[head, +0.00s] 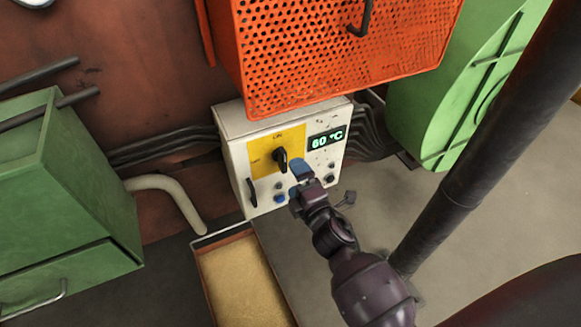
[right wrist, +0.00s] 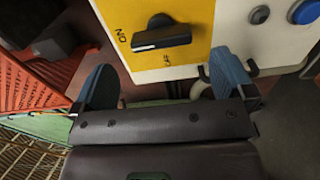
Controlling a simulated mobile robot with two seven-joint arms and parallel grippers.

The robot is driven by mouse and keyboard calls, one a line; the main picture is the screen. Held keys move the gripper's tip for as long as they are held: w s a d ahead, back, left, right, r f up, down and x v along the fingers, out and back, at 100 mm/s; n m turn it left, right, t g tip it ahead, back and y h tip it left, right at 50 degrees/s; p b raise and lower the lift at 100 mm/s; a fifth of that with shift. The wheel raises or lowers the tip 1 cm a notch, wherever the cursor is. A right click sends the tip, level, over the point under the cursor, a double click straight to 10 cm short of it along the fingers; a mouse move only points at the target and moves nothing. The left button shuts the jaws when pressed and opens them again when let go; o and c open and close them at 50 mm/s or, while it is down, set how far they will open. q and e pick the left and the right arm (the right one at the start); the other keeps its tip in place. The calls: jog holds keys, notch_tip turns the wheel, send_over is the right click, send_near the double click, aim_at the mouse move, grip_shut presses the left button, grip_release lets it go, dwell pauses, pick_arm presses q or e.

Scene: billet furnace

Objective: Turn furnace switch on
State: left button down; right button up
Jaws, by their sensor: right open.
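The furnace switch (head: 281,157) is a black rotary knob on a yellow plate (head: 262,160) on the front of a white control box (head: 235,150). In the right wrist view the switch (right wrist: 161,35) lies just beyond my fingers, with ON and OFF lettering on the yellow plate. My right gripper (head: 299,180) is open, its two blue fingertips apart, just in front of the box and beside the switch. In the right wrist view the right gripper (right wrist: 163,88) has nothing between its fingers. My left gripper is not in view.
A green display (head: 327,138) reads 60 °C. An orange perforated guard (head: 330,50) hangs above the box. Green cabinets (head: 60,190) stand at left and right. A dark pole (head: 480,150) crosses at right. A blue button (head: 279,198) sits low on the box.

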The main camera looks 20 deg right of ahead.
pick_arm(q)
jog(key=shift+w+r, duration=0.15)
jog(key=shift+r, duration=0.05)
pick_arm(e)
jog(key=shift+s+d, duration=0.1)
jog(key=shift+s, duration=1.7)
pick_arm(q)
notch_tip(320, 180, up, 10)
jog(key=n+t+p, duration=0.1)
jog(key=p, duration=1.1)
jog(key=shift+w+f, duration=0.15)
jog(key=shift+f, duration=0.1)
pick_arm(e)
jog(key=s+d+r+m+g, duration=0.1)
jog(key=s+d+m+g, duration=0.2)
jog(key=s+m, duration=0.5)
jog(key=s+d+r+m+g, duration=0.2)
jog(key=s+m, duration=0.7)
jog(key=s, duration=1.1)
jog(key=shift+d+g+h, duration=0.3)
jog(key=shift+d+g, duration=0.35)
jog(key=shift+g, duration=0.35)
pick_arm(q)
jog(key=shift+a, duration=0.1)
